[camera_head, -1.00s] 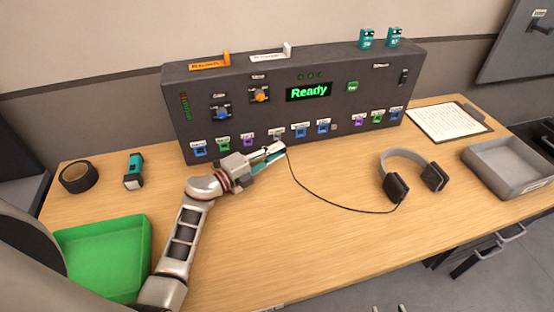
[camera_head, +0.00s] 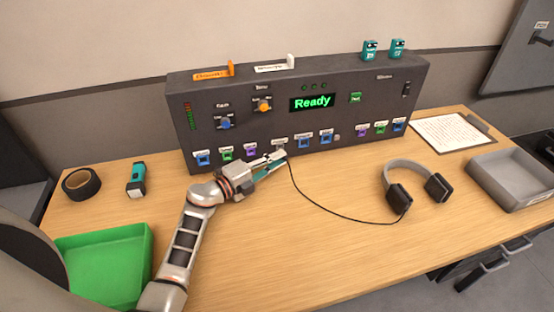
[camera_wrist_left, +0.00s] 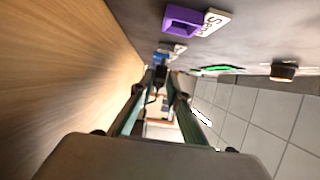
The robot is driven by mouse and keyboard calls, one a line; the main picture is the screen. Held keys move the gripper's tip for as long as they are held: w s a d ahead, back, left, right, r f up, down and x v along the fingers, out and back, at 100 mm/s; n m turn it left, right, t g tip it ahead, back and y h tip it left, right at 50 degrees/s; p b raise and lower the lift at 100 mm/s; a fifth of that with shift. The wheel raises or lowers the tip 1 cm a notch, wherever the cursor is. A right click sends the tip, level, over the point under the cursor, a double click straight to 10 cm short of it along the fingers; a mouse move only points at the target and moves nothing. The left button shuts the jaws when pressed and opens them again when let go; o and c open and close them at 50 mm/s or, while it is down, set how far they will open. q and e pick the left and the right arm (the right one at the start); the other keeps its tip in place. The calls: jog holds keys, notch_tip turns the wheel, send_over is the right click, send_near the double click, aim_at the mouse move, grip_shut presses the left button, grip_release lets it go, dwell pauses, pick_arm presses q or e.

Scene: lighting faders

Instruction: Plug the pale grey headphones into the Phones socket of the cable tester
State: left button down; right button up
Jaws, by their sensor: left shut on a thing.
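The pale grey headphones (camera_head: 403,169) with dark ear cups lie on the table, right of centre. Their thin black cable (camera_head: 325,208) runs left to my left gripper (camera_head: 280,157). My left gripper is shut on the cable's plug end, which the fingers mostly hide. The cable tester (camera_head: 345,135) is a dark console with a lit "Ready" display and a row of coloured sockets low on its front. My fingertips are close to the panel, just below a grey socket near the row's middle. Contact cannot be told. Socket labels are too small to read in the head view. The left wrist view shows my fingers (camera_wrist_left: 162,82) near a blue socket.
A purple socket (camera_wrist_left: 182,20) shows in the wrist view. A green tray (camera_head: 105,265), a black tape roll (camera_head: 81,184) and a teal torch (camera_head: 136,178) are at left. A grey bin (camera_head: 512,180) and a clipboard (camera_head: 452,133) are at right. The front middle of the table is clear.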

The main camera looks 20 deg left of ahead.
pick_arm(q)
jog(key=shift+w+a, duration=0.5)
jog(key=shift+w, duration=0.25)
dwell(1.5)
jog(key=shift+w+a+r, duration=0.15)
jog(key=shift+a, duration=0.1)
dwell(0.9)
jog(key=c, duration=1.9)
grip_release()
jog(key=shift+w, duration=0.1)
jog(key=shift+d, duration=0.2)
